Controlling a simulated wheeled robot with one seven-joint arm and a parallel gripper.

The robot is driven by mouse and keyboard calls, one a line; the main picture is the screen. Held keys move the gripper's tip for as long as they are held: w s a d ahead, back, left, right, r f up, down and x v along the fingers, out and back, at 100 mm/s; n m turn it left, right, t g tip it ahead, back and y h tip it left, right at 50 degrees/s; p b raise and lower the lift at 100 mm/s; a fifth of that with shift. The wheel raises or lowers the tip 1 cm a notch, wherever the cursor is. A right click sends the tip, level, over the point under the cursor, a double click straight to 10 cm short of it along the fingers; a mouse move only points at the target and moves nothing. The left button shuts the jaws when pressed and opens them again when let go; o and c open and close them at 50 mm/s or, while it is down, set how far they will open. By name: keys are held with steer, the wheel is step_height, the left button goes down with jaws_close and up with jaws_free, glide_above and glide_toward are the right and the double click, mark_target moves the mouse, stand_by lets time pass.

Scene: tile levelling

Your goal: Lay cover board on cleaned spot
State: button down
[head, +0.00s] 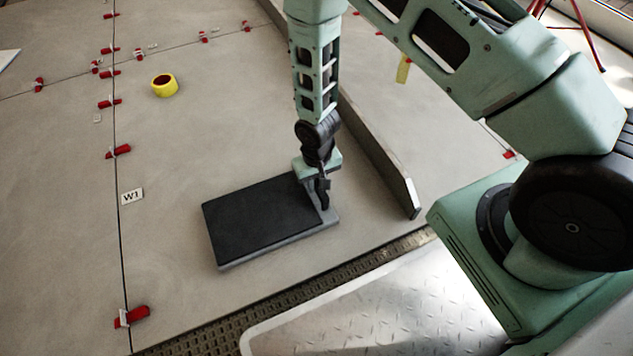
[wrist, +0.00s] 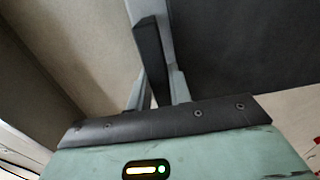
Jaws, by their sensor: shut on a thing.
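The cover board (head: 255,222) is a dark, flat rectangular panel with a grey edge, low over or on the grey tile floor in the head view. I cannot tell if it touches the floor. In the wrist view the board's dark face (wrist: 240,45) fills the upper right, beside my gripper's fingers (wrist: 155,65). The floor beneath the board is hidden, and no cleaned spot can be made out.
A long grey bar (head: 375,150) stands right of my gripper. A dark grated strip (head: 300,294) runs in front.

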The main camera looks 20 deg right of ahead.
steer(key=c, duration=1.3)
jaws_free()
steer(key=s+a+r+n+p, duration=0.1)
steer(key=s+a+r+p, duration=0.15)
steer(key=r, duration=0.85)
steer(key=s+a+r+n+p, duration=0.1)
steer(key=s+a+r+p, duration=0.15)
steer(key=r, duration=0.85)
steer(key=s+a+r+n+p, duration=0.1)
steer(key=a+r+p, duration=0.15)
steer(key=r, duration=0.75)
steer(key=s+r+n, duration=0.1)
steer(key=s+r, duration=0.3)
steer(key=s+d+r+n, duration=0.1)
steer(key=s+r+n, duration=0.1)
steer(key=s+r, duration=0.2)
steer(key=s+r+n, duration=0.1)
steer(key=s+r, duration=0.3)
steer(key=s, duration=0.2)
steer(key=shift+d+n, duration=0.15)
steer(key=shift+n, duration=0.15)
